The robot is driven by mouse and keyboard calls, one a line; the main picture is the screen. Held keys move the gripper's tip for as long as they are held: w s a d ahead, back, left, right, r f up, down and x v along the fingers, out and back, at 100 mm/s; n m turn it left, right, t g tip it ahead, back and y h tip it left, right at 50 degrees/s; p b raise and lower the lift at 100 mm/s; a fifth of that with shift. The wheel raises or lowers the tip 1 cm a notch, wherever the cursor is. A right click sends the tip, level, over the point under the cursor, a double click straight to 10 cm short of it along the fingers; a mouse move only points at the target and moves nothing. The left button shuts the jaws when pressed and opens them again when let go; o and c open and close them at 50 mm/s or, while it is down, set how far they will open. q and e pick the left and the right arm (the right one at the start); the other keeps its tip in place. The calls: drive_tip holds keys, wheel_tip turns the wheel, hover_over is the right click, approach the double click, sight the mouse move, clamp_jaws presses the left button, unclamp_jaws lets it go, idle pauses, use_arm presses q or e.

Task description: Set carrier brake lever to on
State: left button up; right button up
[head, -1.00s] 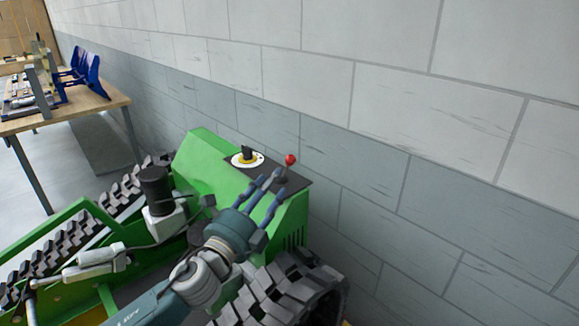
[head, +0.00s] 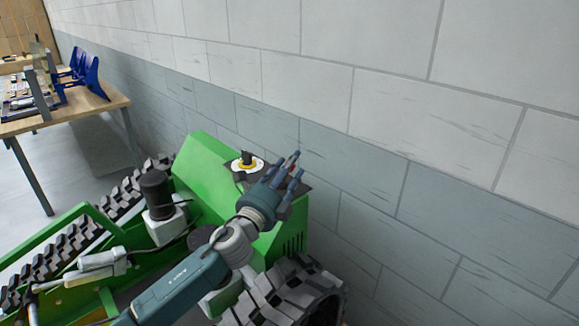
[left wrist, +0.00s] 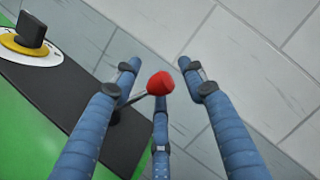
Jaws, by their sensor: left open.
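The green tracked carrier (head: 202,160) stands beside the wall with a dark control panel on top. The brake lever shows in the left wrist view as a thin dark rod with a red knob (left wrist: 160,83). The knob sits between the spread blue fingers, which do not visibly close on it. In the head view the fingers mostly hide the lever. My left gripper (head: 287,172) is open over the panel at the lever. A black rotary knob on a yellow and white dial (head: 247,161) sits left of the lever. My right gripper is not in view.
A grey block wall (head: 375,165) runs close behind the carrier. The carrier's tracks (head: 290,295) lie below my left arm. A wooden table (head: 75,108) with blue parts stands at the back left. A black cylinder (head: 156,190) rises from the carrier.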

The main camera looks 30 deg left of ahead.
use_arm(q)
clamp_jaws()
drive_tip(key=shift+a, duration=0.1)
